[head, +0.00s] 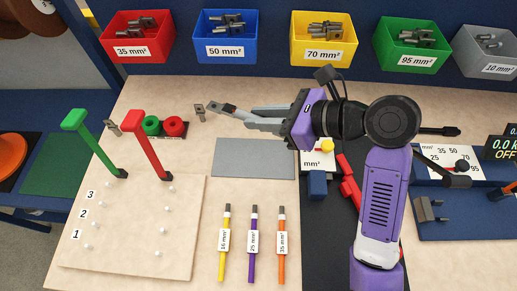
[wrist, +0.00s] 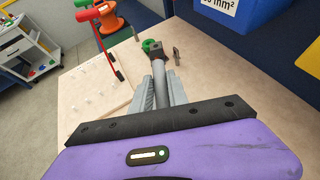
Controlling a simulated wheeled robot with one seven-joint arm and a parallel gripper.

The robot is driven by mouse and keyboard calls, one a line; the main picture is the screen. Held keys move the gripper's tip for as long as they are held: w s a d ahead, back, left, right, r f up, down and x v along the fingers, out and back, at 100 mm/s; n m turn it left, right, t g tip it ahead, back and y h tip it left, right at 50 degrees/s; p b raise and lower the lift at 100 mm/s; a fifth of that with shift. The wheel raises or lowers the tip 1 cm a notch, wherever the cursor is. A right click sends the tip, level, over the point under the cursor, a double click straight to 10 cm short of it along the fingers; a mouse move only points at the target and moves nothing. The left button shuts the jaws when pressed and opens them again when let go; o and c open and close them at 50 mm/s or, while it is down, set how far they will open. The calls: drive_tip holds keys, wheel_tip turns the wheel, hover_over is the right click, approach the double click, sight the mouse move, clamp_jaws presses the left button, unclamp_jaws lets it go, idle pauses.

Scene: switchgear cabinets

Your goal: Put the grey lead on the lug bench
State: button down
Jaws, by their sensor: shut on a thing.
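My gripper (head: 245,116) is shut on the grey lead (head: 228,109), above the back left of the wooden bench (head: 200,140). In the wrist view the lead is a grey cylinder (wrist: 160,76) between my fingers (wrist: 160,92), with a dark end and a small red mark pointing away from me. The lead's far end sticks out past the fingertips, to the left in the head view. The part inside the jaws is partly hidden.
Yellow (head: 225,245), purple (head: 253,245) and orange (head: 282,245) leads lie in front. A grey mat (head: 255,158) is bare. Red and green posts (head: 150,145) stand left, near tape rolls (head: 173,126) and loose lugs (head: 200,114). Labelled lug bins (head: 229,52) line the back.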

wheel_tip(320, 180, down, 16)
drive_tip(key=shift+r, duration=0.1)
idle(0.4)
drive_tip(key=c, duration=1.3)
unclamp_jaws()
drive_tip(key=shift+f, duration=0.2)
drive_tip(key=shift+d+r, duration=0.1)
drive_tip(key=shift+r, duration=0.05)
drive_tip(key=v, duration=1.2)
drive_tip(key=shift+b, duration=0.35)
